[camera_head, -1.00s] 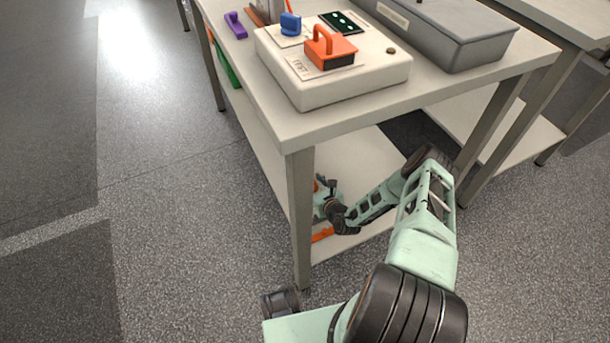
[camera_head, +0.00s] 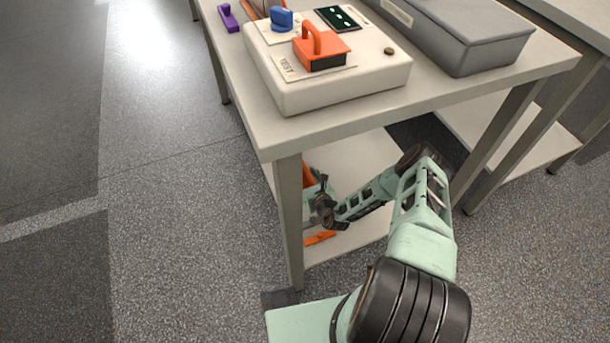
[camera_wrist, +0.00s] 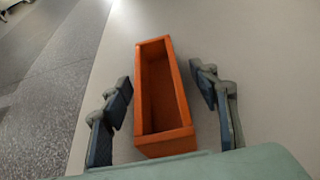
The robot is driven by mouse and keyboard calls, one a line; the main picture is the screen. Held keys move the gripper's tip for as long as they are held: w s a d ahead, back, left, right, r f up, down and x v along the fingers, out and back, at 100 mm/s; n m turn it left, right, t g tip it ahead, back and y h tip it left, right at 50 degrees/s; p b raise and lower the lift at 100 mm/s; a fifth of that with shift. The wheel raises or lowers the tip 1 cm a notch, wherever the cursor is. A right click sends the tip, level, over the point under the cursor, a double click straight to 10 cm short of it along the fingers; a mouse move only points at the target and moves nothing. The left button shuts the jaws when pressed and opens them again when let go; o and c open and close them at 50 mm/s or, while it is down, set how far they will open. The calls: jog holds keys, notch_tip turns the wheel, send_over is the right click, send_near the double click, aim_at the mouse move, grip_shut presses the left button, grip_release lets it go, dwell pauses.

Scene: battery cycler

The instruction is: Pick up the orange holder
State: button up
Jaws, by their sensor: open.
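The orange holder (camera_wrist: 160,140) is a long, narrow, open-topped box. In the wrist view it lies on a pale surface, its hollow inside empty. My gripper (camera_wrist: 160,80) is open, with one dark-padded finger on each side of the holder and a visible gap on both sides. In the head view my gripper (camera_head: 318,202) is low over the bench's lower shelf, behind the front leg. Orange parts show there behind the gripper (camera_head: 307,176) and below it (camera_head: 320,238); the gripper hides much of that spot, and I cannot tell which is the holder.
The bench top (camera_head: 400,110) overhangs the lower shelf (camera_head: 350,170), and the front leg (camera_head: 289,220) stands close to my gripper. On top are a white test device (camera_head: 330,95) with an orange-handled block (camera_head: 320,52), a grey case (camera_head: 465,40) and a purple piece (camera_head: 228,18).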

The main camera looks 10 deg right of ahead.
jog(key=shift+w, duration=0.15)
jog(key=c, duration=1.2)
jog(key=shift+c, duration=0.6)
jog(key=shift+r, duration=0.2)
